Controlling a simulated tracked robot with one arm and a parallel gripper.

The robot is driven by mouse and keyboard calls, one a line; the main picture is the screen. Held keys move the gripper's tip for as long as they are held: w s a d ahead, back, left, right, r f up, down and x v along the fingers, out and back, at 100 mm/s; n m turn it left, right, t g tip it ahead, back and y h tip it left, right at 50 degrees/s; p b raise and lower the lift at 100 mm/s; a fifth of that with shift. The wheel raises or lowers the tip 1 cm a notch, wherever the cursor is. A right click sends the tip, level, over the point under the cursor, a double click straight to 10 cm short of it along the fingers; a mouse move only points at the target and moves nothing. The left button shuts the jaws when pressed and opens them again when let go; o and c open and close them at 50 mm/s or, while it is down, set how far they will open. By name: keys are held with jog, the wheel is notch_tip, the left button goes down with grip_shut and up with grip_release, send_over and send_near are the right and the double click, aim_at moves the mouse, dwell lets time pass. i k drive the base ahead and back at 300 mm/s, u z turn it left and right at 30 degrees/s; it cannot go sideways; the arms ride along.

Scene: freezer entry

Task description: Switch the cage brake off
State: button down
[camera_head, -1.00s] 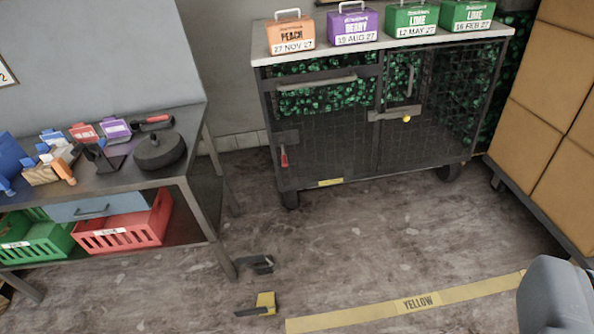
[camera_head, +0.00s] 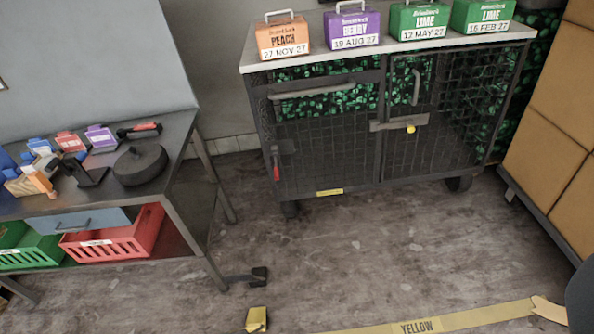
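The wire-mesh cage (camera_head: 325,160) stands against the back wall on dark wheels, with green-lidded or green-speckled contents behind its mesh. On its left front post is a small lever with a red handle (camera_head: 276,170), hanging down from a dark bracket. It looks like the brake, but no marking on it is readable. A latch with a yellow knob (camera_head: 410,129) is on the cage's front door. My gripper does not show in this view, and nothing visible touches the red lever.
A dark work table (camera_head: 175,185) with a round black weight (camera_head: 140,165) is at left. A red crate (camera_head: 115,240) sits on its lower shelf. A yellow block (camera_head: 257,318) lies on the floor. Tan boxes (camera_head: 560,110) stand at right.

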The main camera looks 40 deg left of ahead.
aim_at(276, 169)
jog(key=u, duration=0.05)
jog(key=i, duration=2.9)
jog(key=u, duration=3)
jog(key=k, duration=0.35)
jog(key=z, duration=0.55)
